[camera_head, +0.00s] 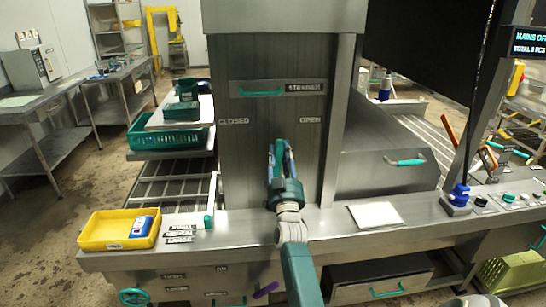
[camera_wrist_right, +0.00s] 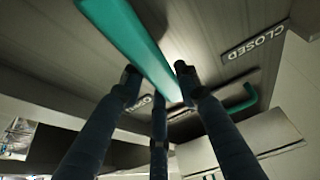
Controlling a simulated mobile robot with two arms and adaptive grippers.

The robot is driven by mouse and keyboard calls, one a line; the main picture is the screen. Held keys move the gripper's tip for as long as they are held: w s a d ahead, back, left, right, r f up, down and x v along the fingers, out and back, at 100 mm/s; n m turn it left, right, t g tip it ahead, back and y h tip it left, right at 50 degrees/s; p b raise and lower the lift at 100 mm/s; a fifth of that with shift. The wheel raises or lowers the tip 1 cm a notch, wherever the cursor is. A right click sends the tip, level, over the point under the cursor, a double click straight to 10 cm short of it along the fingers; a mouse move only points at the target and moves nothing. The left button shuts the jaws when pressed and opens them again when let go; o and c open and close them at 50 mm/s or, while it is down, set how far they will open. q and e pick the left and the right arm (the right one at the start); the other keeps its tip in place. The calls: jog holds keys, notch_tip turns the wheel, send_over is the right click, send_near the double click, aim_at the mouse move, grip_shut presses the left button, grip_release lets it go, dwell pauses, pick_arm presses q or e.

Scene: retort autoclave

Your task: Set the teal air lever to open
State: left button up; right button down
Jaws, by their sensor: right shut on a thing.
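The teal air lever (camera_wrist_right: 135,40) shows in the wrist view as a long bar running from the upper left in between the fingers of my right gripper (camera_wrist_right: 158,75). The fingers are closed around it. In the head view my right gripper (camera_head: 281,150) is raised against the grey upright panel (camera_head: 250,60) and mostly hides the lever. It is between the CLOSED label (camera_head: 233,121) on the left and the OPEN label (camera_head: 310,120) on the right. The lever's exact angle is hard to tell. My left gripper is not in view.
A teal handle (camera_head: 262,93) is on a plate above the labels. A yellow tray (camera_head: 95,243) with a blue item sits on the counter at left. A white sheet (camera_head: 375,214) lies at right. A blue knob (camera_head: 459,195) stands further right.

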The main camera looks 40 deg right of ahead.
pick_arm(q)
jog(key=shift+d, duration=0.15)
pick_arm(e)
jog(key=shift+s+d+f+m+g+h, duration=0.35)
jog(key=shift+d+m+g+h, duration=0.15)
jog(key=shift+m, duration=0.85)
jog(key=shift+s+d+f+m+g+h, duration=0.35)
jog(key=shift+d+m+g, duration=0.25)
jog(key=shift+m, duration=0.7)
jog(key=shift+s+d+f+m+g+h, duration=0.3)
jog(key=shift+d+m+g+h, duration=0.25)
jog(key=shift+m, duration=0.8)
jog(key=c, duration=1.2)
grip_release()
